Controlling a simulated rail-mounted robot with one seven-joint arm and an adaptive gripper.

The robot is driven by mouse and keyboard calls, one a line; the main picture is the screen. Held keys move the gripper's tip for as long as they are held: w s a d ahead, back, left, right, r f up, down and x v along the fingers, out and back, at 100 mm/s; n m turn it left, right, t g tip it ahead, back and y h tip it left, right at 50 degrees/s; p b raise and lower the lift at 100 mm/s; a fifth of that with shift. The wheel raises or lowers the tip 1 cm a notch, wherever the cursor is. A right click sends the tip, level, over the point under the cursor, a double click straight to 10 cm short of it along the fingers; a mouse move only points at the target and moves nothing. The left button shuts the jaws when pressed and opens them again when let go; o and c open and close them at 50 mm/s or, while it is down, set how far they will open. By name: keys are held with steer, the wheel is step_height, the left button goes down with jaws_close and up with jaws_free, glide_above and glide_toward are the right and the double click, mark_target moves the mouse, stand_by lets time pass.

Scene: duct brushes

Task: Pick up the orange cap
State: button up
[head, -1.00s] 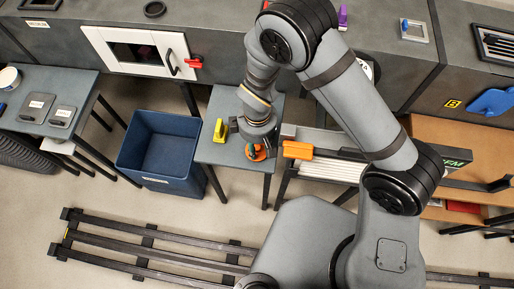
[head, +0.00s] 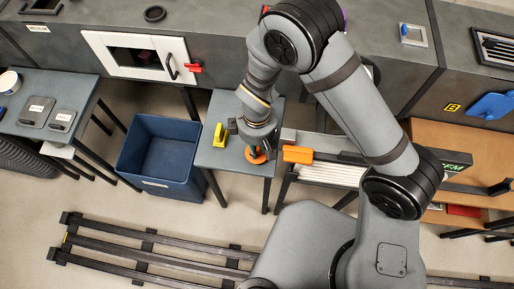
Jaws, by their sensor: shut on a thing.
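The orange cap (head: 257,156) is at the front right of the small grey table (head: 222,157), partly hidden by my gripper (head: 256,149). My gripper points down over the cap and is shut on it. Only the cap's lower rim shows below the fingers. I cannot tell whether the cap touches the tabletop.
A yellow object (head: 220,135) stands on the same table, left of my gripper. A blue bin (head: 160,158) is on the floor to the left. An orange-ended tool (head: 297,154) lies close on the right. The grey duct (head: 225,65) runs behind.

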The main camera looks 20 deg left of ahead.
step_height(320, 180, up, 21)
steer(key=p, duration=0.4)
steer(key=shift+f, duration=0.15)
stand_by(0.3)
